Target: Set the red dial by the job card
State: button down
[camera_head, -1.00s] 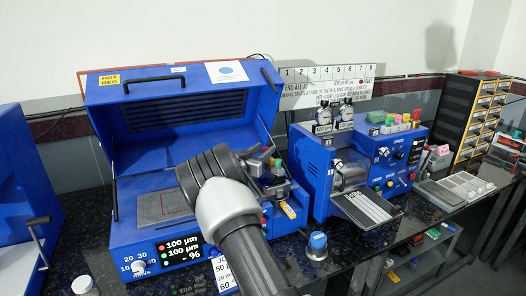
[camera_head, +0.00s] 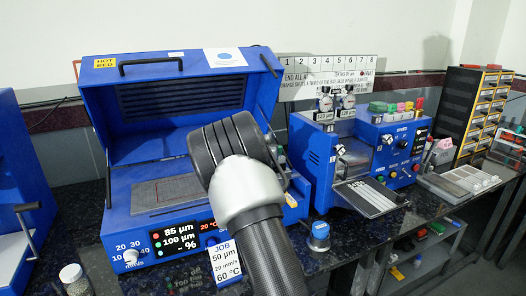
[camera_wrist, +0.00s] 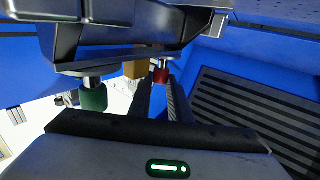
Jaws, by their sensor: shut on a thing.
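The red dial (camera_wrist: 161,75) shows in the wrist view between the tips of my gripper (camera_wrist: 161,84), which is shut on it. A green dial (camera_wrist: 93,97) hangs beside it, apart from the fingers. In the head view my arm hides the dials and the fingertips. The job card (camera_head: 225,262) on the front of the blue hot-bed coater (camera_head: 120,215) reads 50 µm, 20 mm/s, 60 °C. The coater's display (camera_head: 175,235) shows 85 µm by a red dot, 100 µm by a green dot, and 20 °C.
The coater's lid (camera_head: 180,105) stands open. A white speed knob (camera_head: 131,257) is at its front left. A second blue machine (camera_head: 335,155) stands to the right.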

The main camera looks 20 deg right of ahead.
jog(key=b, duration=0.1)
jog(key=n+t+y+b, duration=0.1)
jog(key=y+b, duration=0.1)
jog(key=b, duration=0.1)
jog(key=shift+s+d+f+n, duration=0.15)
jog(key=shift+d+f+n, duration=0.1)
jog(key=shift+n, duration=0.05)
jog(key=shift+a+r+n+t+y+b, duration=0.1)
jog(key=shift+r+n+t+y+b, duration=0.25)
jog(key=shift+y+b, duration=0.2)
jog(key=shift+f, duration=0.1)
jog(key=c, duration=1.6)
grip_release()
jog(key=shift+c, duration=0.2)
jog(key=shift+p, duration=0.3)
